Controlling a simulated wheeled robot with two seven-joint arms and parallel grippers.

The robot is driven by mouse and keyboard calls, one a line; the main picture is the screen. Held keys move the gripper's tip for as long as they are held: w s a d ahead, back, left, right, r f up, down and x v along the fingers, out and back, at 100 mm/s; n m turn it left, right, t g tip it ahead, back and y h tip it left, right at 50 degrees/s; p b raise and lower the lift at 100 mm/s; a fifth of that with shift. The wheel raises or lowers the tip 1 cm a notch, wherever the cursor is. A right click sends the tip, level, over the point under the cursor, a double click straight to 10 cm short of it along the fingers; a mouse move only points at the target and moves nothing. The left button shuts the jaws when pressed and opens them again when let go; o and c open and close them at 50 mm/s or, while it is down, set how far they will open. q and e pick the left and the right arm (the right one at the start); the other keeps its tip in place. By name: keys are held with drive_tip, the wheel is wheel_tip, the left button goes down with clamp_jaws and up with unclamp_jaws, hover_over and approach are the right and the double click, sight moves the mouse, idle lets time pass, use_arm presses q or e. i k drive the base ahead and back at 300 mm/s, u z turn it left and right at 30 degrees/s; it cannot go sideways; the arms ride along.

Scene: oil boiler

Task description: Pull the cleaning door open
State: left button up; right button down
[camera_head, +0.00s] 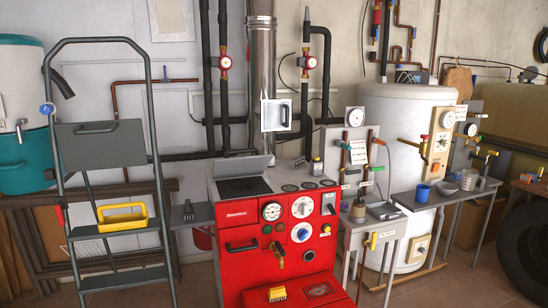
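A small square white door (277,115) with a handle on its right side is on the silver flue pipe (262,50), above the red boiler. It looks shut and is likely the cleaning door, though I see no readable label on it. The red boiler (235,272) also has a front panel with a black bar handle (242,246). Neither of my grippers shows in the head view, and nothing is touching the door.
A grey stepladder (98,145) with a yellow tray (122,217) stands at the left. A bench with gauges and valves (375,232) is right of the boiler, before a white tank (400,110). A tyre (525,245) is at the far right.

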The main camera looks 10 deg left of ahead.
sight(227, 167)
drive_tip(key=u, duration=0.75)
drive_tip(key=i, duration=0.65)
drive_tip(key=u, duration=0.95)
drive_tip(key=i, duration=0.9)
drive_tip(key=z, duration=0.2)
